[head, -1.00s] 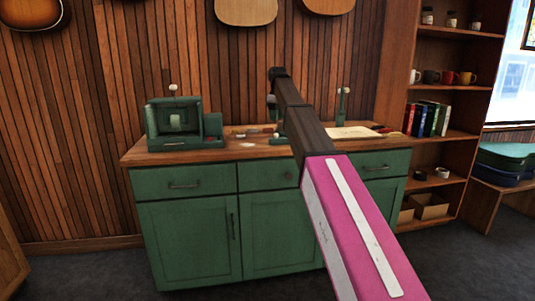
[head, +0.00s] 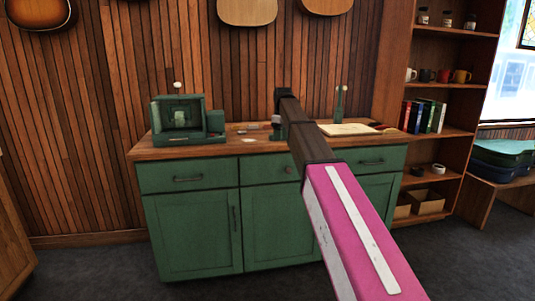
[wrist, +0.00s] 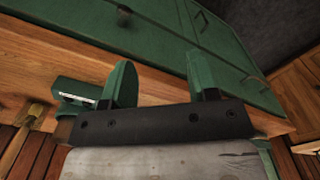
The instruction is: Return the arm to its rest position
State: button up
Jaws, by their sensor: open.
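My arm (head: 345,210), with a magenta section and a dark far section, reaches from the lower right toward the counter in the head view. Its far end is in front of the counter's back area. My gripper (wrist: 160,75) shows in the wrist view with two green fingers apart and nothing between them. Beyond the fingers are the wooden counter edge and the green cabinet fronts. In the head view the fingers are not clearly told from the green items behind the arm.
The green cabinet (head: 190,235) has a wooden top (head: 225,151). On it stand a green machine (head: 182,120) at left and a pale board (head: 348,129) at right. A shelf (head: 440,136) with mugs and books stands at right. Dark floor (head: 90,268) is clear at left.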

jog(key=s+d+f+m, duration=0.25)
jog(key=s+f, duration=0.45)
jog(key=f, duration=0.5)
jog(key=s+d+f+m, duration=0.2)
jog(key=s+d+f, duration=0.3)
jog(key=f, duration=0.6)
jog(key=s+d+f+m, duration=0.2)
jog(key=s+f, duration=0.7)
jog(key=s, duration=0.2)
jog(key=s+d+f+m, duration=0.3)
jog(key=s+f, duration=0.5)
jog(key=s, duration=0.4)
jog(key=shift+s+f, duration=0.15)
jog(key=shift+f, duration=0.25)
jog(key=shift+m, duration=0.25)
